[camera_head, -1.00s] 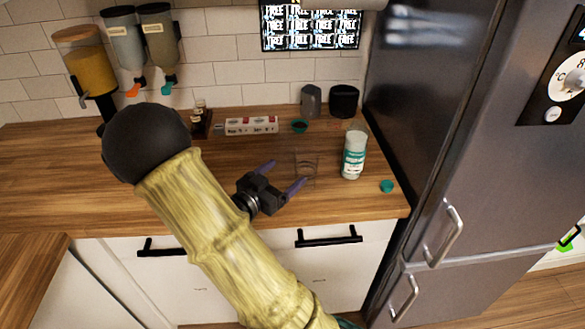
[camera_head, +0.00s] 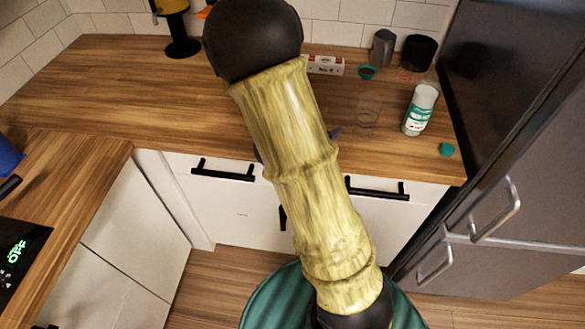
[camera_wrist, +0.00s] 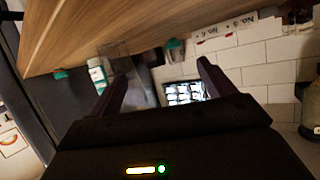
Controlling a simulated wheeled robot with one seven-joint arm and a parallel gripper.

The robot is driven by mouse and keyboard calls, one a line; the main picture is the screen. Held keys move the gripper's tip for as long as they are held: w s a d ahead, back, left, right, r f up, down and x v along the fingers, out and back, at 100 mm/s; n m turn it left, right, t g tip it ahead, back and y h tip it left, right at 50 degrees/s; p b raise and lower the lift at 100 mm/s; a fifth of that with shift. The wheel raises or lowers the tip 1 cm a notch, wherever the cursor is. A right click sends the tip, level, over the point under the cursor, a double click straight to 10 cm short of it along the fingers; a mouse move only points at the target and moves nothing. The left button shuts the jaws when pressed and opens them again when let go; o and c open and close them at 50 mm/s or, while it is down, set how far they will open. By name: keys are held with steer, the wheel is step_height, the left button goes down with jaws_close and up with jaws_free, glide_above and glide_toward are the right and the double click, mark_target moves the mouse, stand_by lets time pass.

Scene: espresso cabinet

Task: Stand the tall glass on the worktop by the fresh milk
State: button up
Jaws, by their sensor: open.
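The clear tall glass (camera_head: 367,115) stands on the wooden worktop (camera_head: 200,105), to the left of the fresh milk. It is faint and see-through, and also shows dimly in the wrist view (camera_wrist: 114,50). The fresh milk is a white bottle with a teal label (camera_head: 420,110); it also shows in the wrist view (camera_wrist: 97,72). My gripper (camera_wrist: 162,75) is open, and I see nothing held between its fingers. In the head view my arm hides most of it; only a bit of purple finger shows, left of the glass and apart from it.
A teal cap (camera_head: 447,149) lies near the front edge, right of the milk. A teal cup (camera_head: 367,72), a white box (camera_head: 324,65), a grey container (camera_head: 383,48) and a black container (camera_head: 418,53) stand behind. The dark fridge (camera_head: 515,110) bounds the right side.

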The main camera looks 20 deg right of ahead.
steer(key=a+n+y, duration=0.1)
steer(key=a, duration=0.1)
steer(key=a+n+y, duration=0.1)
steer(key=y, duration=0.1)
steer(key=w+a+f+t+y, duration=0.1)
steer(key=a+y, duration=0.1)
steer(key=shift+a+n, duration=0.3)
steer(key=shift+n, duration=0.1)
steer(key=s+a+r+n+g+y, duration=0.1)
steer(key=s+a+n+g+y, duration=0.4)
steer(key=s+a+n, duration=0.4)
steer(key=s+y, duration=0.1)
steer(key=s, duration=0.4)
steer(key=shift+s+a+r+n+g+y, duration=0.15)
steer(key=shift+s+a+n+g+y, duration=0.05)
steer(key=shift+s+n+g+y, duration=0.15)
steer(key=shift+s, duration=0.1)
